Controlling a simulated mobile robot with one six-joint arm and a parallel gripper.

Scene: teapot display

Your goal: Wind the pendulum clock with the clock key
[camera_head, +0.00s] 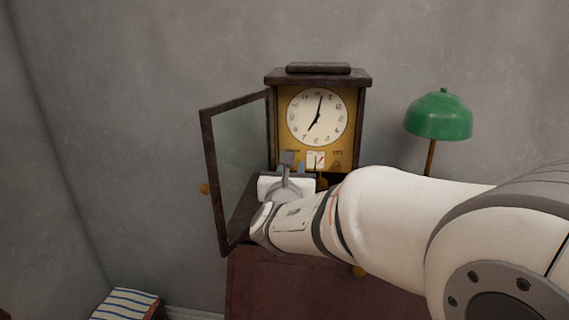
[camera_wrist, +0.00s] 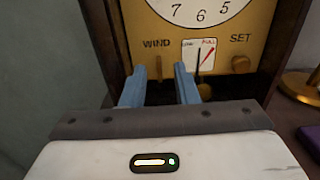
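The pendulum clock (camera_head: 318,115) stands against the wall with its glass door (camera_head: 238,160) swung open to the left. In the wrist view its gold face plate (camera_wrist: 225,65) carries WIND at left, SET at right, and a LOW–FULL gauge (camera_wrist: 199,57) between them. A thin upright brass piece (camera_wrist: 158,67), possibly the clock key, shows under WIND. A round brass knob (camera_wrist: 241,64) sits under SET. My gripper (camera_wrist: 159,72) is open, its two blue fingers apart on either side of the brass piece. I cannot tell whether they touch it. The pendulum is mostly hidden by my gripper.
A green-shaded lamp (camera_head: 439,117) stands right of the clock; its brass base (camera_wrist: 302,88) shows in the wrist view. The open door stands close to the left of my gripper. A dark red-brown cabinet (camera_head: 285,290) is below. A striped item (camera_head: 125,305) lies at lower left.

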